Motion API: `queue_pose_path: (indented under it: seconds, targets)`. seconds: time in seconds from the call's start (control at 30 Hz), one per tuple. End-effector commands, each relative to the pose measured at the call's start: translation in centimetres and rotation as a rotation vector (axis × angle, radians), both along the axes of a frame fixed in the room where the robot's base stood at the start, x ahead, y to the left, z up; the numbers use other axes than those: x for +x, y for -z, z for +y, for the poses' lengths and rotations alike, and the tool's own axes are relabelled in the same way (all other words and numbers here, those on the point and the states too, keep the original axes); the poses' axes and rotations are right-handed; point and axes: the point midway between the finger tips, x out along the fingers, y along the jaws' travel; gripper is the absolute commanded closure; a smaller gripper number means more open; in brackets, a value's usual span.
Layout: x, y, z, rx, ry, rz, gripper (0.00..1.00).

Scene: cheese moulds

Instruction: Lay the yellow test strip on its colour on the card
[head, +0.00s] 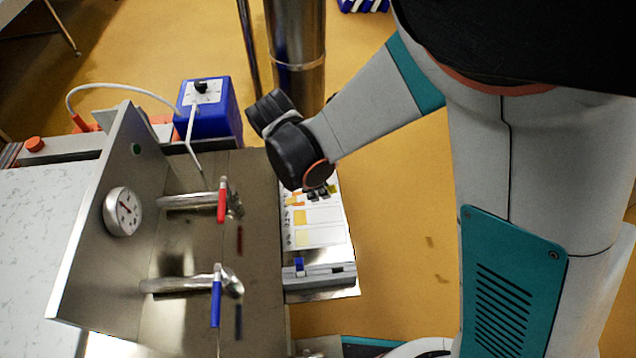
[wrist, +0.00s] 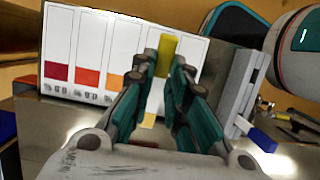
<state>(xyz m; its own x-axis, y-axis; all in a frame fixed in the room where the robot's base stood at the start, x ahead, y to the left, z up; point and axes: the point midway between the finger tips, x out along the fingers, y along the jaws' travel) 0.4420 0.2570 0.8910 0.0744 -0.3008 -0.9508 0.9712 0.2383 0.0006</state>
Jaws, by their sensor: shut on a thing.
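The white colour card (wrist: 110,45) fills the upper left of the wrist view. It bears a dark red patch (wrist: 56,71), a red patch (wrist: 88,77) and an orange patch (wrist: 117,82); the patches further right are mostly hidden behind my fingers. My gripper (wrist: 164,70) is shut on the yellow test strip (wrist: 167,48), which sticks out past the fingertips in front of the card. I cannot tell whether the strip touches the card. In the head view, my gripper (head: 320,193) is over the far end of the card (head: 322,236), whose near end shows orange and yellow patches.
A steel basin with red (head: 222,200) and blue (head: 216,300) tap levers stands left of the card. A blue box (head: 210,108) with a dial stands behind it. A steel post (head: 296,50) rises beyond my gripper. Clear floor lies to the right.

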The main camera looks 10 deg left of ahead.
Motion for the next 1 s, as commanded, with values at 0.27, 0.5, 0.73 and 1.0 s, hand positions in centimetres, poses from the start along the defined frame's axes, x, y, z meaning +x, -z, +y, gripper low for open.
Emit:
queue_pose_path:
  seconds: [0.27,0.5,0.73,1.0]
  targets:
    - [0.1,1.3,0.0,0.001,0.003,-0.001,0.97]
    - [0.1,3.0,0.0,0.001,0.004,0.0,0.97]
    - [0.1,4.6,0.0,0.001,0.004,0.0,0.97]
    - [0.1,6.6,0.0,0.001,0.004,0.0,0.97]
